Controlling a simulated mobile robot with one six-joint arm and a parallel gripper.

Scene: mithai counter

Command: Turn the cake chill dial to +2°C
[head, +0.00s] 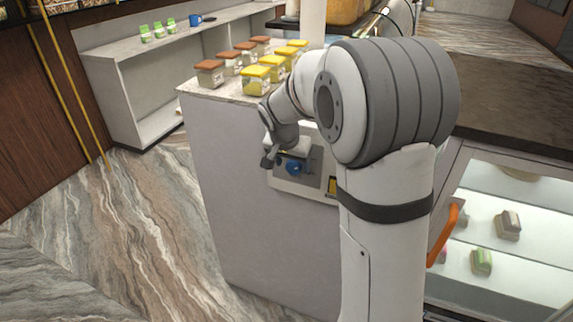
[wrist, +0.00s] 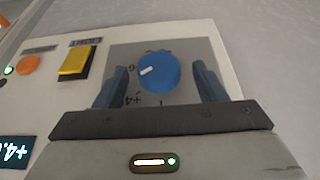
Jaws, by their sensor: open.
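The blue round dial (wrist: 158,73) sits on a grey plate (wrist: 195,48) of the control panel. Its white pointer points left in the wrist view, near a mark that looks like a 6; a +4 mark is close by and the other marks are too small or hidden. My gripper (wrist: 161,68) is open, with one finger on each side of the dial; I cannot tell whether they touch it. In the head view the dial (head: 293,168) shows just beside my gripper (head: 272,157).
The panel also carries a yellow switch (wrist: 76,61), an orange button (wrist: 27,65) and a display (wrist: 14,151) partly cut off, reading about +4. Sweet boxes (head: 255,80) stand on the counter above. An orange handle (head: 443,235) on a glass case is at right.

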